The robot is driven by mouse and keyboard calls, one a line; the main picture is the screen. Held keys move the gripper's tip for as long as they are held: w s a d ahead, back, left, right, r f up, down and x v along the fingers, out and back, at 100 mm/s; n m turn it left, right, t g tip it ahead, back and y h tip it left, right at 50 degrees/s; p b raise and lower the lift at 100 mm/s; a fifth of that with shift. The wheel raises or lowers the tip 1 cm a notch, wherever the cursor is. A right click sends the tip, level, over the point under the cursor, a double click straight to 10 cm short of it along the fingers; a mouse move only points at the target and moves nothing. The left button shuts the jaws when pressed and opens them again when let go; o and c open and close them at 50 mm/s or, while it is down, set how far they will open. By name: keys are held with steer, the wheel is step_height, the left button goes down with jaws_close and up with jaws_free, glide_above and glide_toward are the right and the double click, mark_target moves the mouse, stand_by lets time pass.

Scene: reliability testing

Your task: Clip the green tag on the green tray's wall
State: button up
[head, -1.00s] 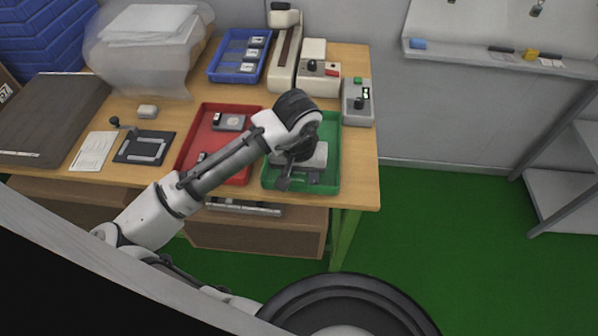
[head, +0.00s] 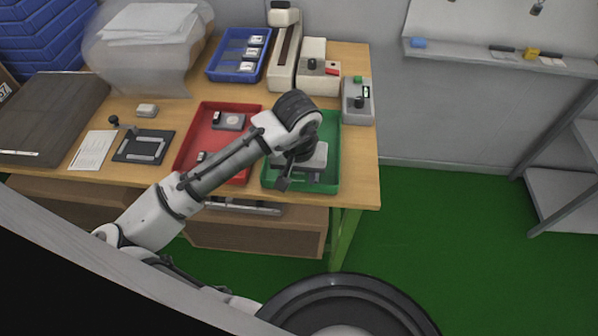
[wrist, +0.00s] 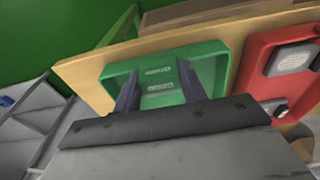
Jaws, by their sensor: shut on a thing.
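The green tray (head: 333,132) is at the right end of the wooden table. In the head view, my gripper (head: 284,184) is over the tray's near left part, and my wrist hides much of the tray. In the wrist view, the fingers of my gripper (wrist: 159,70) are some way apart and shut on the green tag (wrist: 160,80), which has two pale printed labels. The tag is in front of the green tray (wrist: 210,68). Green on green makes the gap to the tray's wall hard to judge; I cannot tell whether they touch.
The red tray (head: 240,107) with grey parts is directly left of the green tray. A grey control box (head: 358,103) stands at its right. A blue tray (head: 228,50) and a long white device (head: 285,55) are behind. The table's right edge is close; open floor lies beyond.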

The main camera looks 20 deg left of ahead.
steer(key=shift+f, duration=0.35)
steer(key=o, duration=1)
steer(key=shift+o, duration=0.2)
steer(key=shift+r, duration=0.1)
steer(key=shift+r+p, duration=2.8)
steer(key=shift+r, duration=0.65)
